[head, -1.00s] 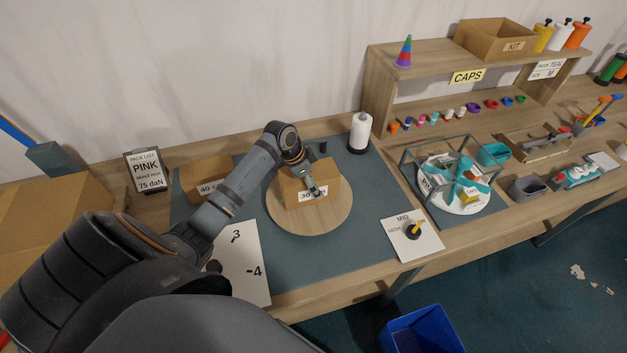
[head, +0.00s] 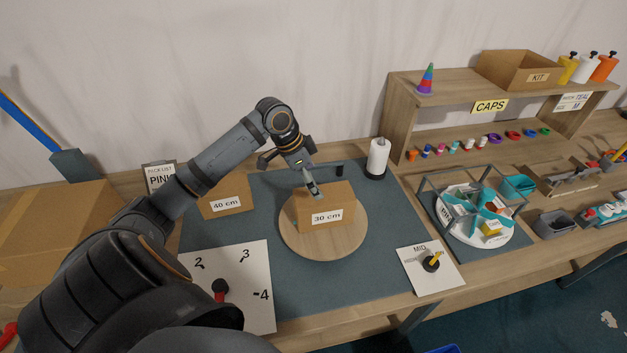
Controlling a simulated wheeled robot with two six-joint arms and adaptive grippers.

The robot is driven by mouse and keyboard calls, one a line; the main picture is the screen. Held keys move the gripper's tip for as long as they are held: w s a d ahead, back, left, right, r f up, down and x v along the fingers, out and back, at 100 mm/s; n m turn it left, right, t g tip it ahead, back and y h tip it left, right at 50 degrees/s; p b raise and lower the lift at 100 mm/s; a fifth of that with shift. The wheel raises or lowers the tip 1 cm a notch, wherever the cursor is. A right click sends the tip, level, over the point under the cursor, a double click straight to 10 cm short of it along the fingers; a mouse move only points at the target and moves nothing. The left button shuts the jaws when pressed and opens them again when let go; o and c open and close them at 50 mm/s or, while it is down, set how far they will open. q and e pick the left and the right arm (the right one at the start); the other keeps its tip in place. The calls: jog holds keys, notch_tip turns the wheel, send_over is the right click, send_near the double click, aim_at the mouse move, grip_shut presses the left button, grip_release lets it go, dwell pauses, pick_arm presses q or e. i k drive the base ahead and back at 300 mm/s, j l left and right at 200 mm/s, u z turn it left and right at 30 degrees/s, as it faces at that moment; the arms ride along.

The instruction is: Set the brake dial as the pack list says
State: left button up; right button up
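A white numbered dial plate (head: 253,309) lies at the front left, with 2, 3 and 4 visible. Its red-and-black knob (head: 220,288) is partly behind my arm. A second plate (head: 437,281) marked MID carries a black knob with a yellow pointer (head: 433,261). No brake label is legible on either. The pack list (head: 159,174) stands at the back left, mostly hidden by my arm; earlier it read PINK and 75 daN. My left gripper (head: 314,190) is above the 30 cm box (head: 322,215), its fingers too small to judge. My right gripper is out of view.
The box stands on a round wooden turntable (head: 325,246) on a blue-grey mat. A 40 cm box (head: 227,203) is behind left, a white spool (head: 377,157) behind right. A wire-frame stand (head: 476,236) and CAPS shelf (head: 490,107) are at right.

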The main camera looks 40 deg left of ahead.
aim_at(431, 264)
jog(key=k+l, duration=1.25)
